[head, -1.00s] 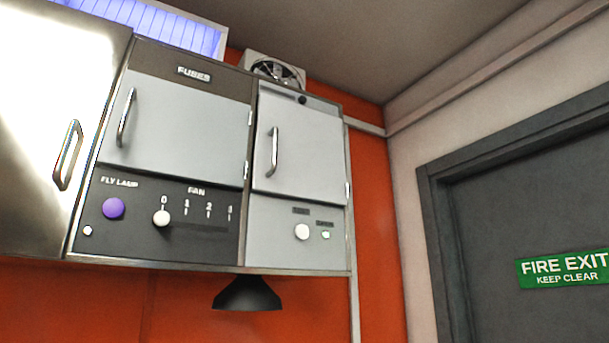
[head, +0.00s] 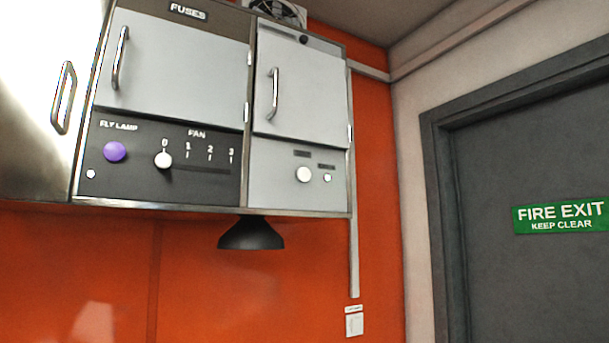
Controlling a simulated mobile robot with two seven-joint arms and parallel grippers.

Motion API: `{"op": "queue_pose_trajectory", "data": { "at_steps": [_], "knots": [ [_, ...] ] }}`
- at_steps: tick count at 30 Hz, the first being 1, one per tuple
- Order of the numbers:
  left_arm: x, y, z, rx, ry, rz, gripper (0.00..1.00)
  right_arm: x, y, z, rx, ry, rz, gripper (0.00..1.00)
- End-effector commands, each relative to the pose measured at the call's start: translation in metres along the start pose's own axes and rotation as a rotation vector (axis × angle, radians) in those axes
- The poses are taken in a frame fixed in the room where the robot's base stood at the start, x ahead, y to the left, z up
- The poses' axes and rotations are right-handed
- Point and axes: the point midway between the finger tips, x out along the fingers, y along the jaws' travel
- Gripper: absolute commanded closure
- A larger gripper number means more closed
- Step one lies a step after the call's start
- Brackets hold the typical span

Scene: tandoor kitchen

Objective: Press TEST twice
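A white round button (head: 304,174) sits on the light grey panel under the right-hand cabinet door. A small dark label above it is too small to read, so I cannot tell whether it says TEST. A small pale green-white lamp or button (head: 327,178) is just to its right, also under an unreadable label. Neither of my grippers shows in the head view.
Left of that panel are a purple FLY LAMP button (head: 115,151) and a white FAN slider knob (head: 163,160) at 0. A dark lamp shade (head: 251,234) hangs below the cabinets. A white wall switch (head: 354,322) is lower right. A FIRE EXIT door (head: 540,150) stands right.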

Motion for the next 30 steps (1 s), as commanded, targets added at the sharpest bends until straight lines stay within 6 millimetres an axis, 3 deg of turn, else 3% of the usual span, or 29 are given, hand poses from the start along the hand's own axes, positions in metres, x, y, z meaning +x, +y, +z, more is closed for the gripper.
{"op": "queue_pose_trajectory", "data": {
  "at_steps": [1, 5, 16, 30],
  "knots": [
    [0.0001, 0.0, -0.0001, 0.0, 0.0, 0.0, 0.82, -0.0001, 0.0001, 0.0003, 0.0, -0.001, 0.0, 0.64],
    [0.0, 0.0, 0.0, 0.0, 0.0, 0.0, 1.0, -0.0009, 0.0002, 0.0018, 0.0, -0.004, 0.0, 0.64],
    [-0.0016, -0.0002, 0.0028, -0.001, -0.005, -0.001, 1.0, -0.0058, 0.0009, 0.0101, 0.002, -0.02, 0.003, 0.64],
    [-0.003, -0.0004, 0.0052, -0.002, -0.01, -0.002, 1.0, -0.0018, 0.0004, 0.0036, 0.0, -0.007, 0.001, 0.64]
  ]
}}
